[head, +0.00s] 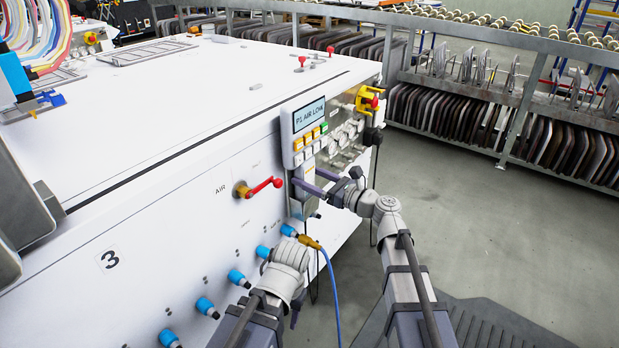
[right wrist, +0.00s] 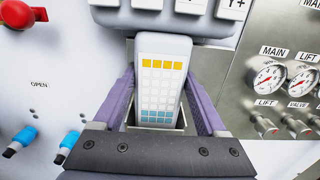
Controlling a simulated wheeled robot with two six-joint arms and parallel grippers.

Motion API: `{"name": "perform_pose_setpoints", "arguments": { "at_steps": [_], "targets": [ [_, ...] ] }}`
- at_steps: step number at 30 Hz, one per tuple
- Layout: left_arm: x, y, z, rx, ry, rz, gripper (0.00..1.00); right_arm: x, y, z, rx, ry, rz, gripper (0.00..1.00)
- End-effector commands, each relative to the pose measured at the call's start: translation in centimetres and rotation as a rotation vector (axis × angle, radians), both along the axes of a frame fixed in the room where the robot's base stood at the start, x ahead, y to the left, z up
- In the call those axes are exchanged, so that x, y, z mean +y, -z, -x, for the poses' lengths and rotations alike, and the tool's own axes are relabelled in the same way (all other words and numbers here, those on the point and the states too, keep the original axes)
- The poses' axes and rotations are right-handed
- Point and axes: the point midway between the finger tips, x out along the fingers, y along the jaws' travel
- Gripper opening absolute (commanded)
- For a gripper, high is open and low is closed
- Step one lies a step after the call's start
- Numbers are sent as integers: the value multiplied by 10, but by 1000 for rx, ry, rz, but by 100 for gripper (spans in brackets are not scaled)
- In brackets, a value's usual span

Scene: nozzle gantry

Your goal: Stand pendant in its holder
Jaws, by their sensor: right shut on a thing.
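The pendant (right wrist: 158,75) is a pale grey handset with yellow, white and blue keys. It stands upright between the purple fingers of my right gripper (head: 318,181), which is shut on it. Its lower end goes into a dark-edged opening in the right wrist view; I cannot tell whether this is the holder. In the head view the pendant (head: 308,167) is small and partly covered by the fingers, just below the display panel (head: 309,115).
A red-handled air valve (head: 262,187) juts from the white cabinet (head: 180,100) left of my right gripper. Blue fittings (head: 204,306) line its lower front. A blue hose (head: 333,290) hangs beside my left wrist. Gauges (right wrist: 268,78) are at the right. Racks (head: 500,120) stand behind open floor.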

Motion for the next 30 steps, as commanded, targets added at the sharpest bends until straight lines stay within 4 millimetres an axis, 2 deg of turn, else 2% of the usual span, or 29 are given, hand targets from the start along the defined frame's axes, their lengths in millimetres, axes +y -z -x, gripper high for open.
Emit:
{"name": "perform_pose_setpoints", "arguments": {
  "at_steps": [12,30],
  "targets": [
    [0,17,0,0,0,0,50,0,17,0,0,0,-2,0],
    [0,22,0,0,0,0,50,0,22,0,0,0,-2,0]
  ]
}}
